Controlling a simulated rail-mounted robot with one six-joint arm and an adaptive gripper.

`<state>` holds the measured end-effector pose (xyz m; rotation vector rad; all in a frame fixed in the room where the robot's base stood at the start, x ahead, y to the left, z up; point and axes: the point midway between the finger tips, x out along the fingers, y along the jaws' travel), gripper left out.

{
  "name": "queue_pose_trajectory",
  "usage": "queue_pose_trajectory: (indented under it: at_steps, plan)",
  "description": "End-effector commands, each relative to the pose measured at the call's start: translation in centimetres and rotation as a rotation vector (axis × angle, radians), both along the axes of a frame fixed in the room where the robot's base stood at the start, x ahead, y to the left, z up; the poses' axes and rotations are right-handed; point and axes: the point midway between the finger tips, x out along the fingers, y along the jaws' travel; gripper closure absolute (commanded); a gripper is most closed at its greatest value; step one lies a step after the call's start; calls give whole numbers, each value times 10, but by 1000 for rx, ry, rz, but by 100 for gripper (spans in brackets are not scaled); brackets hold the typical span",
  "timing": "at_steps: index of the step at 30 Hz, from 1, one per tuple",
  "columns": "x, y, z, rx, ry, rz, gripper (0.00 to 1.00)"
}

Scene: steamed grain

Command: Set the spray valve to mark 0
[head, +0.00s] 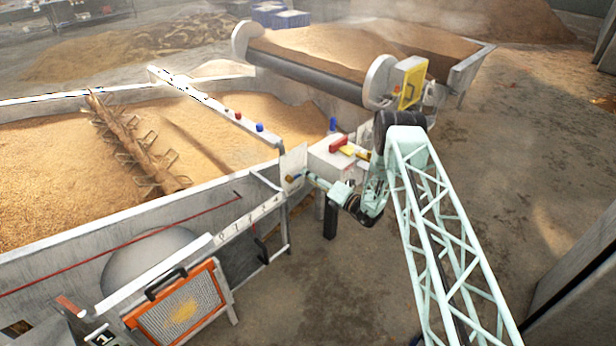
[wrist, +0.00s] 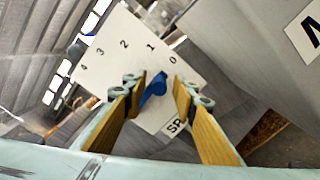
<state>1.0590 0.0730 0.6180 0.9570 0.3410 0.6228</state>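The spray valve's white dial plate (wrist: 112,62) fills the upper middle of the wrist view, with marks 4, 3, 2, 1 and 0 along an arc. Its blue handle (wrist: 153,88) sits between my fingers, tilted up and right, seemingly toward mark 0; its pivot is not clear. My gripper (wrist: 158,92) is open, one finger on each side of the handle, with visible gaps. A label reading "SP" is partly hidden by the right finger. In the head view my gripper (head: 314,181) is close in front of the plate (head: 293,164).
A white box with a red part (head: 338,144) stands just behind my gripper. The grain trough (head: 150,205) is at left, with an orange-framed screen (head: 179,306) at its front. A roller trough (head: 305,80) stands behind. The floor (head: 320,290) in front is clear.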

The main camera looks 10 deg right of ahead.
Motion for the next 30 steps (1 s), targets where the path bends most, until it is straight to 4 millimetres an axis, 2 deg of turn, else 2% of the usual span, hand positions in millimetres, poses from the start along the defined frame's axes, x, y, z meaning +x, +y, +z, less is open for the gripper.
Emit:
queue_pose_trajectory:
  at_steps: [8, 21, 30]
  plan:
    - [-21, -19, 0, 0, 2, -2, 74]
    - [-70, -58, -1, 0, 2, -2, 74]
    - [-87, -71, 0, -1, 1, -1, 74]
